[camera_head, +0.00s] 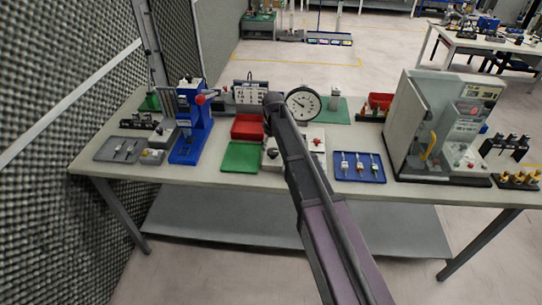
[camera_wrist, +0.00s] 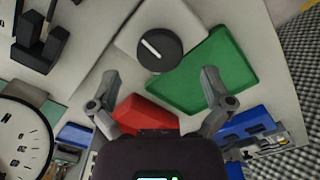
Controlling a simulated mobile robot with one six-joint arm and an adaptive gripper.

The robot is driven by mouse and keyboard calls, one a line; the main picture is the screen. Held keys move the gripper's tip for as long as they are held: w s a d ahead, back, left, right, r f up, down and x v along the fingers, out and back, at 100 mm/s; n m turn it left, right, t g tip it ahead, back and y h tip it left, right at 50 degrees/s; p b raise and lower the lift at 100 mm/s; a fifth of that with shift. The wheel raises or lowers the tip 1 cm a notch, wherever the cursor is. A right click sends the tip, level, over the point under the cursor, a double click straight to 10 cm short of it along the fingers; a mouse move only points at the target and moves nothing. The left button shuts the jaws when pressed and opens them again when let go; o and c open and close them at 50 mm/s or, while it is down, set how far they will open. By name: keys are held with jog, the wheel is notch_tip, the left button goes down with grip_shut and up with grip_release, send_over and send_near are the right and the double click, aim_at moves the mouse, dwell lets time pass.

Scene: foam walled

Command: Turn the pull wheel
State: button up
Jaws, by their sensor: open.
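A round black knob with a white line (camera_wrist: 158,48) sits on a pale box (camera_wrist: 185,18) at the top of the wrist view. In the head view the dark knob (camera_head: 273,153) is left of my arm. It is the most wheel-like control near my gripper; I cannot tell for sure that it is the pull wheel. My gripper (camera_wrist: 160,78) is open and empty, its fingers spread wide. The knob appears beyond the fingertips, untouched. In the head view my arm hides the gripper's fingers.
A green tray (camera_wrist: 205,68) and red bin (camera_wrist: 146,114) lie close by. A large dial gauge (camera_head: 303,104) stands behind the arm. A blue press (camera_head: 190,130) stands left, a grey machine (camera_head: 410,115) right. A blue tray (camera_head: 345,175) holds several small parts.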

aim_at(273, 151)
jog(key=shift+f+b, duration=1.5)
jog(key=shift+f, duration=0.35)
jog(key=c, duration=1.1)
